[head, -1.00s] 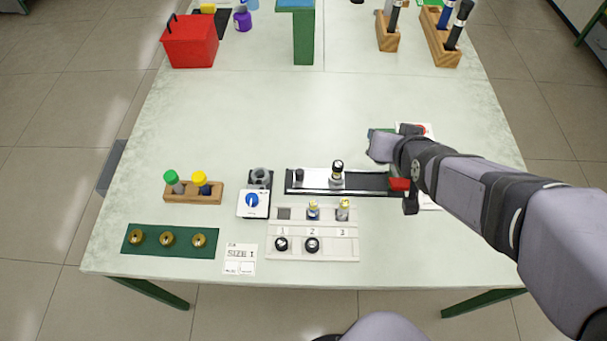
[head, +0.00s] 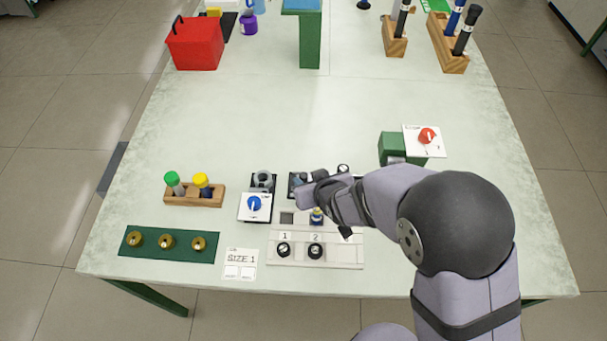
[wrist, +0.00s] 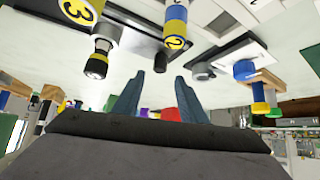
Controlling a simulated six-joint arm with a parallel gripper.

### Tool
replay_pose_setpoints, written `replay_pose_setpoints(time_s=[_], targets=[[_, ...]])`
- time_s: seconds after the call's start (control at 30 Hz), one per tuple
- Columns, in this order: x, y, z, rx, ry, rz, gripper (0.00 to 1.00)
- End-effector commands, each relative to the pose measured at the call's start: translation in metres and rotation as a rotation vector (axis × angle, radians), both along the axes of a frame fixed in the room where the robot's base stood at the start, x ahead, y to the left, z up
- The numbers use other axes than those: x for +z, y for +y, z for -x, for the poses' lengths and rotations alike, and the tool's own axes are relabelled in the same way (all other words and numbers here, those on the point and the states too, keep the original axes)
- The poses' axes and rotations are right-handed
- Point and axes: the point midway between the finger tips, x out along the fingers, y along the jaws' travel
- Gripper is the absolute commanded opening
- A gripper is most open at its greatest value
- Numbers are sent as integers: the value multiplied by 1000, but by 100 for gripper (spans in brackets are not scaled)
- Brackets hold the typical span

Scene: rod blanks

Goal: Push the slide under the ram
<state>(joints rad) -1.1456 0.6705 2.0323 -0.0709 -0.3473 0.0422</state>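The slide lies on the black track along the table, mostly hidden by my arm in the head view. The black-topped cylinder (head: 343,168) on it shows just above my wrist, and also in the wrist view (wrist: 97,62). The green press with the ram (head: 392,148) stands to the right; the ram itself is not clear. My gripper (head: 299,184) is low at the track's left end, by a dark post. In the upside-down wrist view its two fingers (wrist: 160,90) are apart, with the post (wrist: 160,62) just beyond their tips; contact cannot be told.
A white plate with a blue knob (head: 254,205) stands close left of my gripper. A numbered pale rack (head: 312,262) lies in front, with a yellow-and-blue piece (head: 317,215). A white plate with a red knob (head: 427,137) sits by the press.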

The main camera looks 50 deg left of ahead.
Motion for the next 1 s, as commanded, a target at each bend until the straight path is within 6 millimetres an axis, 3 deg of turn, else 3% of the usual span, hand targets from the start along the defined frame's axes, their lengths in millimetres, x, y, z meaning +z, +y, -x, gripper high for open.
replay_pose_setpoints(time_s=[0.63, 1.0], targets=[[-42, 39, -16, -1, 0, 1, 38], [-49, 45, -19, -1, 0, 0, 38]])
